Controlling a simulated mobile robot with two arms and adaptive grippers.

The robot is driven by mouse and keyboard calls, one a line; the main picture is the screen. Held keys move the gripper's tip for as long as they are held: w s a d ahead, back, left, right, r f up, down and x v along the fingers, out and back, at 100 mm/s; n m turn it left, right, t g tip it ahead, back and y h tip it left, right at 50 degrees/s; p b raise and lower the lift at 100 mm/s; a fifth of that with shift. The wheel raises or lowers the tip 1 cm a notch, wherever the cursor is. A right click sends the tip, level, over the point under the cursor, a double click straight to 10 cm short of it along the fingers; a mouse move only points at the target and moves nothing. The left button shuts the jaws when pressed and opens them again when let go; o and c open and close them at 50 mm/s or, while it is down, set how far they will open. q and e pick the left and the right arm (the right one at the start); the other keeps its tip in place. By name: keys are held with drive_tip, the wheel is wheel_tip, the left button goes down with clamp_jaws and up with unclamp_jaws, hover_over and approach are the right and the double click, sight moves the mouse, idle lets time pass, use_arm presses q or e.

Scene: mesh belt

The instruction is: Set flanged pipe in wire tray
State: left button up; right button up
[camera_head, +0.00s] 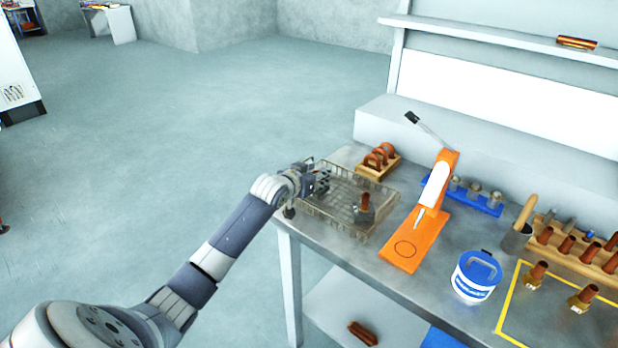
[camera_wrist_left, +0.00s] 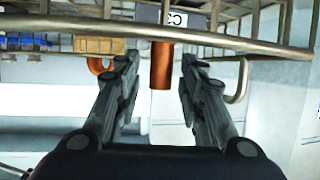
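The wire tray (camera_head: 345,228) sits at the left end of the metal table. A flanged pipe (camera_head: 365,201), a copper tube on a dark base, stands in it near the front right. In the left wrist view, which looks inverted, the copper tube (camera_wrist_left: 162,65) shows between the finger lines, below a "C3" label. My left gripper (camera_head: 320,178) is at the tray's left rear side, open and empty, apart from the pipe. Two similar flanged pipes, one left (camera_head: 538,273) and one right (camera_head: 582,297), stand in the yellow-outlined area. My right gripper is not in view.
A wooden block with copper rings (camera_head: 380,162) stands behind the tray. An orange press (camera_head: 425,225) stands close to its right. Floor at left is clear.

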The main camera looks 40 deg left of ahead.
use_arm(q)
drive_tip(key=v, duration=1.2)
drive_tip(key=shift+b, duration=0.4)
drive_tip(key=shift+f, duration=0.1)
